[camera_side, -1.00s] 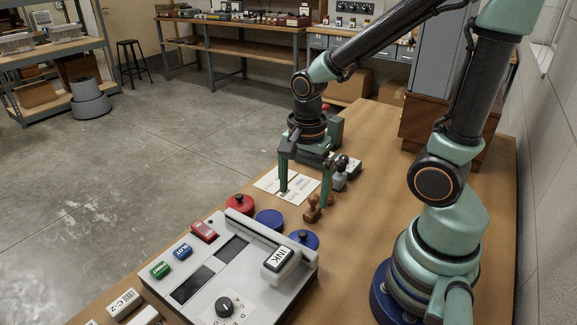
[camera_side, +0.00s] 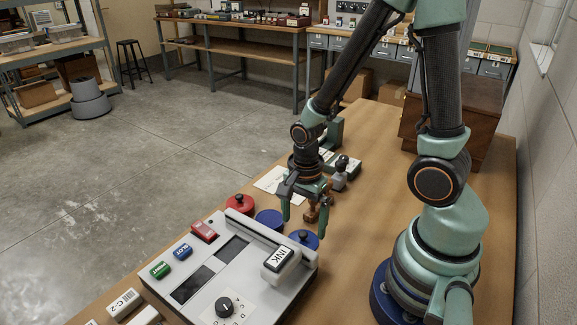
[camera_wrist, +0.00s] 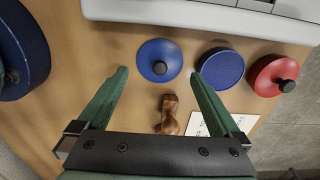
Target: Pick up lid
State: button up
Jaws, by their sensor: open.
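A round blue lid with a dark knob (camera_side: 305,239) lies on the table beside the white machine. In the wrist view this blue lid (camera_wrist: 150,48) appears between and just beyond my fingertips. My gripper (camera_side: 304,227) is open and empty above the table, close to the lid; the wrist view shows its two fingers (camera_wrist: 159,73) spread apart. A plain blue round piece without a knob (camera_side: 268,218) lies beside the lid, close to one finger. A red round piece with a dark knob (camera_side: 239,204) lies further left. Exact finger height above the table is unclear.
A brown wooden stamp (camera_wrist: 168,116) stands by the gripper, on the palm side of the lid. The white machine (camera_side: 205,285) with a raised INK handle (camera_side: 279,260) borders the lid. A printed card (camera_side: 270,181) and a grey-handled stamp (camera_side: 341,173) lie behind.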

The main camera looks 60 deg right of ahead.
aim_at(303, 233)
jog(key=shift+f, duration=2)
jog(key=c, duration=1.3)
